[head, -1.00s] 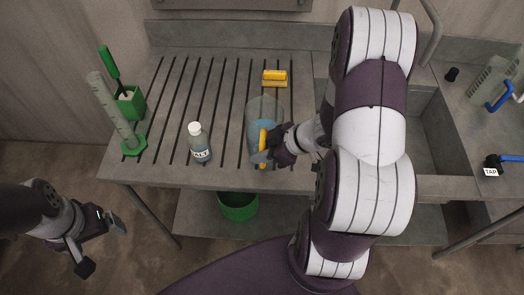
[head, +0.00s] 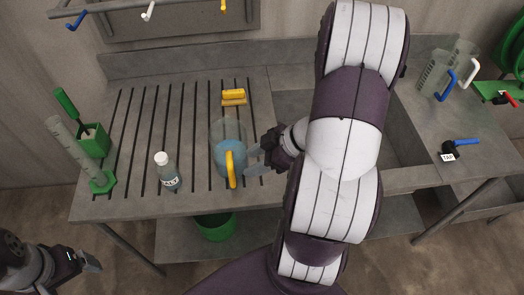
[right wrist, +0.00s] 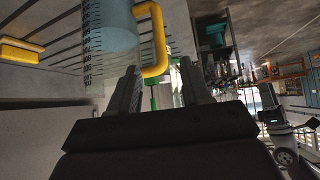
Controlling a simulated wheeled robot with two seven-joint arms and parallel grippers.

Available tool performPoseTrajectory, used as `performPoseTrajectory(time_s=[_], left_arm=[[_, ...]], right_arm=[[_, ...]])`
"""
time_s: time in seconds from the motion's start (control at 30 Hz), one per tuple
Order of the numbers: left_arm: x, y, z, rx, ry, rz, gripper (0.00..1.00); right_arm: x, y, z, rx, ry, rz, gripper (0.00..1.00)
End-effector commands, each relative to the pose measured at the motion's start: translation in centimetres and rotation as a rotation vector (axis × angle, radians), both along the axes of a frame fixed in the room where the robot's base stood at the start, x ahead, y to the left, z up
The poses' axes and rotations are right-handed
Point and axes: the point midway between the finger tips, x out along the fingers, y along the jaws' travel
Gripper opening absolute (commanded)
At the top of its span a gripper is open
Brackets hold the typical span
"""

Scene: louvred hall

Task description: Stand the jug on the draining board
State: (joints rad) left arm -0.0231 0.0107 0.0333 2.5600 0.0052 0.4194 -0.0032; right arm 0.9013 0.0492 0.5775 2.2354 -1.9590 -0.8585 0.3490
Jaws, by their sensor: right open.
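The clear jug (head: 228,150) with blue liquid and a yellow handle (head: 231,172) stands upright on the grooved draining board (head: 145,130), near its right side. My right gripper (head: 258,160) is open and empty, just right of the jug. In the right wrist view the jug (right wrist: 108,30) is at the upper left; its yellow handle (right wrist: 157,45) lies beyond the open fingertips (right wrist: 160,75), apart from them as far as I can tell. My left gripper (head: 88,262) is at the lower left, away from the bench, partly cut off.
A labelled bottle (head: 166,173) stands left of the jug and a yellow block or brush (head: 233,97) behind it. A measuring cylinder (head: 75,150) and green holder (head: 93,140) are at the far left.

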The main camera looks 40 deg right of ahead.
Motion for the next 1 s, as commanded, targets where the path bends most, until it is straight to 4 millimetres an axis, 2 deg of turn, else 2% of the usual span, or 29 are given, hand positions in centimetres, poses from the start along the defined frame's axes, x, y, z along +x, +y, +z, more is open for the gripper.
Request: performPoseTrajectory(time_s=[0.03,0.13,0.2,0.27,0.4,0.5,0.57,0.63,0.8,0.9,1.0], left_arm=[[0.0,0.0,0.5,0.000,0.000,0.000,0.93],[0.0,0.0,0.7,0.000,0.000,0.000,0.93],[0.0,0.0,0.7,0.000,0.000,0.000,0.93],[0.0,0.0,0.7,0.000,0.000,0.000,0.93],[0.0,0.0,0.6,0.000,0.000,0.000,0.93],[0.0,0.0,0.6,0.000,0.000,0.000,0.93],[0.0,0.0,0.6,0.000,0.000,0.000,0.93],[0.0,0.0,0.6,0.000,0.000,0.000,0.93],[0.0,0.0,0.6,0.000,0.000,0.000,0.93],[0.0,0.0,0.6,0.000,0.000,0.000,0.93],[0.0,0.0,0.6,0.000,0.000,0.000,0.93]], right_arm=[[-0.4,-0.6,0.9,-0.002,-0.002,-0.004,0.48],[-1.0,-1.1,1.6,0.000,-0.002,-0.003,0.48],[-0.7,-1.4,1.8,-0.017,-0.005,-0.015,0.48],[0.8,-2.0,2.0,-0.070,-0.016,-0.060,0.48],[6.2,-3.5,2.8,-0.275,-0.015,-0.310,0.48],[7.2,-3.1,3.4,-0.358,0.062,-0.495,0.48],[6.6,-2.1,3.5,-0.376,0.139,-0.587,0.48],[5.2,0.1,3.4,-0.373,0.254,-0.671,0.48],[0.4,6.7,3.2,-0.299,0.541,-0.757,0.48],[-1.0,8.5,3.3,-0.270,0.619,-0.764,0.48],[-1.3,8.9,3.3,-0.264,0.636,-0.767,0.48]])
